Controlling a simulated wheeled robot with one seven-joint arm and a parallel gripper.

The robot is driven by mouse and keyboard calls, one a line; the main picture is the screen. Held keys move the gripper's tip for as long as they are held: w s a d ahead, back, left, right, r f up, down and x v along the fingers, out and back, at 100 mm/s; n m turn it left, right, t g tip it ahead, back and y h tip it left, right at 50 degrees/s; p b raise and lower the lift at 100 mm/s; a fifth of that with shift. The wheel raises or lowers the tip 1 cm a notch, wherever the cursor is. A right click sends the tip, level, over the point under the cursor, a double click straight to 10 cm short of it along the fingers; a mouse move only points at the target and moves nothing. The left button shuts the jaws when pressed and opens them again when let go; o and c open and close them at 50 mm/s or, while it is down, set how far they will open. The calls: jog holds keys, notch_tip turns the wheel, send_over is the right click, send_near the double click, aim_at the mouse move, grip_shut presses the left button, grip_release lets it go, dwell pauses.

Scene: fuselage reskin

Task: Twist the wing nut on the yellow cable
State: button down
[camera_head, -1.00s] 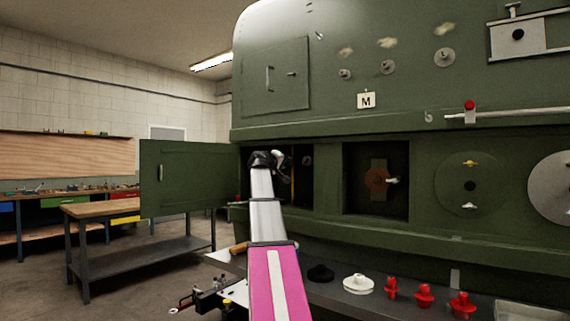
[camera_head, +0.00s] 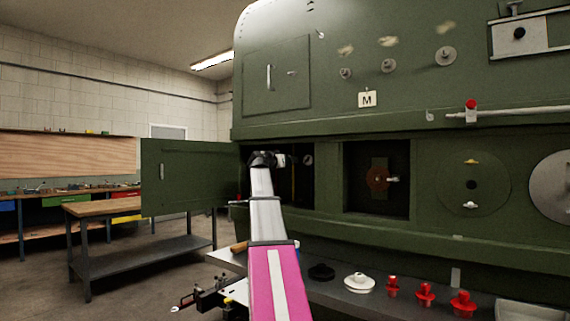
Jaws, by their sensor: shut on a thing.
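My gripper (camera_head: 287,161) is small and partly hidden by my own wrist, at the open left bay (camera_head: 303,188) of the green fuselage. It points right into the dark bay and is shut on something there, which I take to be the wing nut. The wing nut itself cannot be made out behind the jaws. The yellow cable shows only as a faint thin upright line (camera_head: 293,188) just below the gripper. A small pale round fitting (camera_head: 308,160) sits in the bay to the right of the gripper.
The bay's green door (camera_head: 190,178) stands open to the left. A second open bay (camera_head: 405,160) with a reddish disc lies to the right. A grey shelf below bears a black part (camera_head: 321,272), a white flanged part (camera_head: 359,284) and red parts (camera_head: 425,294). A workbench (camera_head: 110,205) stands left.

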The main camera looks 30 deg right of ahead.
jog(key=shift+f+m, duration=0.1)
jog(key=shift+m, duration=0.5)
jog(key=c, duration=1.3)
grip_release()
jog(key=shift+a, duration=0.1)
jog(key=v, duration=1)
jog(key=shift+s+a, duration=0.2)
jog(key=shift+a, duration=0.1)
